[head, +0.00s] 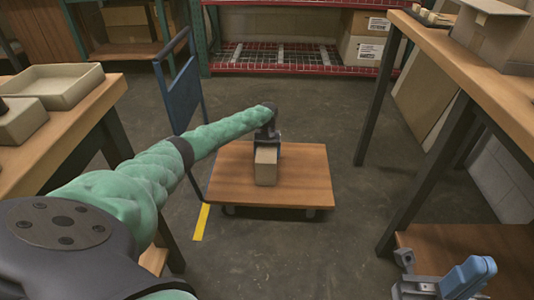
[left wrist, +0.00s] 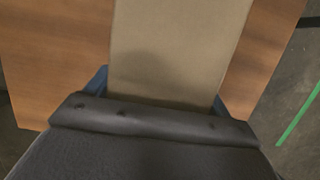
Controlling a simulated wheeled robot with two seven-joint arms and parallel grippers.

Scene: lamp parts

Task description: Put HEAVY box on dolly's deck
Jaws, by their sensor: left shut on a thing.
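A tan box (head: 266,168) is over the wooden deck of the dolly (head: 305,188), near its middle. It looks upright, and I cannot tell for sure whether its bottom touches the deck. No HEAVY marking is readable on it. My left gripper (head: 266,146) is shut on the box from above and behind. In the left wrist view the box (left wrist: 178,50) fills the space between the blue fingers, with the deck (left wrist: 55,60) on both sides. My right gripper (head: 445,280) is low at the right, away from the dolly; its finger gap is unclear.
The dolly has a blue upright handle (head: 181,90) at its left. A workbench (head: 80,125) with a tray (head: 60,84) stands at left, another bench (head: 480,85) at right. A red rack (head: 285,68) with cartons is behind. Floor around the dolly is clear.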

